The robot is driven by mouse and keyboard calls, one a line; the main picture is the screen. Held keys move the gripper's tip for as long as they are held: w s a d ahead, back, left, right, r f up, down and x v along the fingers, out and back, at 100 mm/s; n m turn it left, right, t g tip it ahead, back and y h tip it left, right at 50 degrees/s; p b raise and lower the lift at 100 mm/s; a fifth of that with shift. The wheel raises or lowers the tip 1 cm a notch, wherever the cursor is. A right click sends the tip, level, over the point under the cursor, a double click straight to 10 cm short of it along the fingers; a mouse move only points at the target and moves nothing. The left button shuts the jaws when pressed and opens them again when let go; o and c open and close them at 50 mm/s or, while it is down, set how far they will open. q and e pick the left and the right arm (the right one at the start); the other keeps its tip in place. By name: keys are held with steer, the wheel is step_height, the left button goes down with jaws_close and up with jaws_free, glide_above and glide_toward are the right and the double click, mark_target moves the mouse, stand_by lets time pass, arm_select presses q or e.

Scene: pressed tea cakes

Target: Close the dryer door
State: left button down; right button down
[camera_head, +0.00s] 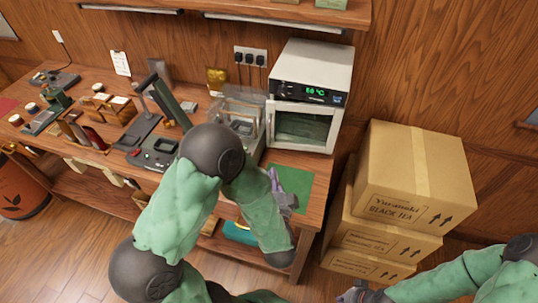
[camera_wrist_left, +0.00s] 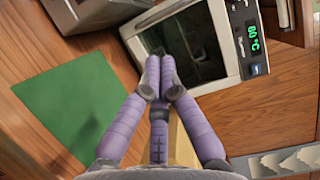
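The dryer (camera_head: 313,72) is a white box with a green display at the right end of the bench. Its white-framed glass door (camera_head: 305,124) lies flush or nearly flush with the front; I cannot tell if a small gap remains. The door also shows in the left wrist view (camera_wrist_left: 190,48). My left gripper (camera_head: 278,180) is in front of and below the door, above the green mat. In the left wrist view its purple fingertips (camera_wrist_left: 160,80) are together, empty, overlapping the door's lower frame; contact is unclear. My right gripper (camera_head: 362,292) is low at the bottom edge, its fingers unclear.
A green mat (camera_head: 290,182) lies on the bench before the dryer. Stacked cardboard boxes (camera_head: 415,175) stand right of the bench. A clear case (camera_head: 241,112) is left of the dryer, with a scale and tea tools further left.

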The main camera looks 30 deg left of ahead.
mark_target(269, 136)
arm_select(q)
steer(key=b+x, duration=0.2)
steer(key=x, duration=1.1)
steer(key=shift+w+a, duration=0.25)
steer(key=shift+w, duration=0.1)
steer(key=x, duration=0.4)
steer(key=shift+a, duration=0.15)
steer(key=shift+w+r, duration=0.1)
steer(key=shift+r, duration=0.05)
